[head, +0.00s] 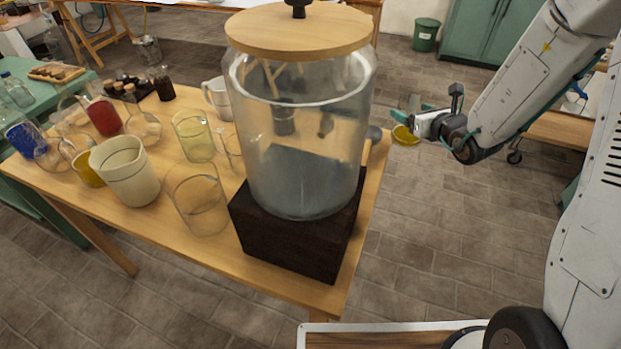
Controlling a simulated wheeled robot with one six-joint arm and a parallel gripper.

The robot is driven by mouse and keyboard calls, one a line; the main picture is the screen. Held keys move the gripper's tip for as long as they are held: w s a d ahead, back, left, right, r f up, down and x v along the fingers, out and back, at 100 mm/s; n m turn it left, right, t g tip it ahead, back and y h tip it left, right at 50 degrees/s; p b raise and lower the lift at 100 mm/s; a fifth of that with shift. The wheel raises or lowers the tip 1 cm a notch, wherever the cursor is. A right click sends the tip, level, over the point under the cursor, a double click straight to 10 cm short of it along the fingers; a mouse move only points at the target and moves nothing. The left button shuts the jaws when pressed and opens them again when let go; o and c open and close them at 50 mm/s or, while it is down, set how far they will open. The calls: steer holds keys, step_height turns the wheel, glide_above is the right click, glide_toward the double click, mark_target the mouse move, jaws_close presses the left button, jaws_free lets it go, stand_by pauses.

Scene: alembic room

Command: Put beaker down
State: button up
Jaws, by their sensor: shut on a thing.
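My gripper (412,120) is right of the wooden table, above the floor in the picture. It is shut on a small beaker (404,136) with yellow contents. The beaker is partly hidden by the gripper, and its clear glass is hard to make out. The wooden table (180,235) stands to the left and carries much glassware.
A large lidded glass jar (305,140) on a dark wooden block (292,240) fills the table's right end. Several beakers, a cream jug (125,172) and a white mug (217,97) crowd the left. A narrow bare strip (372,185) lies along the right edge.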

steer(key=s+a+r+n+g+y, duration=0.2)
steer(key=a+r+n+g+y, duration=0.35)
steer(key=a, duration=0.45)
steer(key=s+a+r+n+g+y, duration=0.35)
steer(key=a+r+n+g, duration=0.3)
steer(key=a, duration=0.35)
step_height(320, 180, down, 14)
steer(key=shift+s+a+f, duration=0.25)
steer(key=shift+s+a, duration=0.15)
steer(key=shift+s, duration=0.8)
steer(key=shift+s+a+f, duration=0.25)
steer(key=shift+s+a, duration=0.15)
steer(key=shift+s, duration=0.75)
steer(key=shift+s+a+f, duration=0.25)
steer(key=shift+s+a, duration=0.15)
steer(key=shift+s, duration=0.8)
steer(key=shift+f, duration=0.1)
steer(key=o, duration=1.1)
